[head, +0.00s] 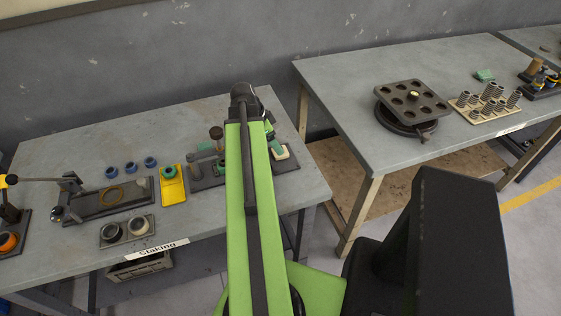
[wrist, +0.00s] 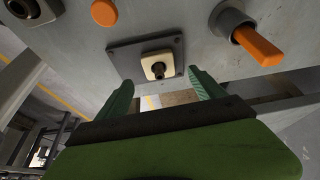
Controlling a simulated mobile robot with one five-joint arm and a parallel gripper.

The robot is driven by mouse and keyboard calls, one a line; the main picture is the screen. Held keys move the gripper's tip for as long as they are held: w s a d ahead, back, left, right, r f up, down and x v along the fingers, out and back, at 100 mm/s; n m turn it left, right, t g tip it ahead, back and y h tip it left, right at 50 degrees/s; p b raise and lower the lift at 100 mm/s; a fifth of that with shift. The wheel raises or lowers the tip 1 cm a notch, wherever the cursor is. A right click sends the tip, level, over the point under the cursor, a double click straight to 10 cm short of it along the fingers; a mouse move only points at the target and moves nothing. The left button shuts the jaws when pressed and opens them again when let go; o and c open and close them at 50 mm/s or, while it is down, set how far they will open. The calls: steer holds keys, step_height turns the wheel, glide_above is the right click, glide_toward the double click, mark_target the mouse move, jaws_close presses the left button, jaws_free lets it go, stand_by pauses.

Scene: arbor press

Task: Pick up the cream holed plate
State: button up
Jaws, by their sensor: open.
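The cream holed plate (wrist: 149,60) is a small rounded square with a dark peg or bore at its middle. It sits on a dark base plate (wrist: 118,54) on the grey bench. My gripper (wrist: 160,77) is open, its two green fingers on either side of the cream plate in the wrist view, with nothing between them. The fingers look apart from the plate; the exact gap cannot be told. In the head view the cream plate (head: 284,154) shows at the right end of the bench, partly hidden by a green finger.
An orange handle (wrist: 258,45) in a grey cup and an orange cylinder (wrist: 104,12) stand near the plate in the wrist view. The staking bench (head: 60,155) holds a yellow tray (head: 172,190) and blue rings. A second table (head: 340,80) stands right.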

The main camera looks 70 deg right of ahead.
mark_target(286, 154)
steer(key=b+x, duration=0.5)
steer(key=shift+a+f, duration=0.2)
steer(key=shift+f, duration=0.1)
steer(key=shift+r, duration=0.2)
steer(key=c, duration=1.5)
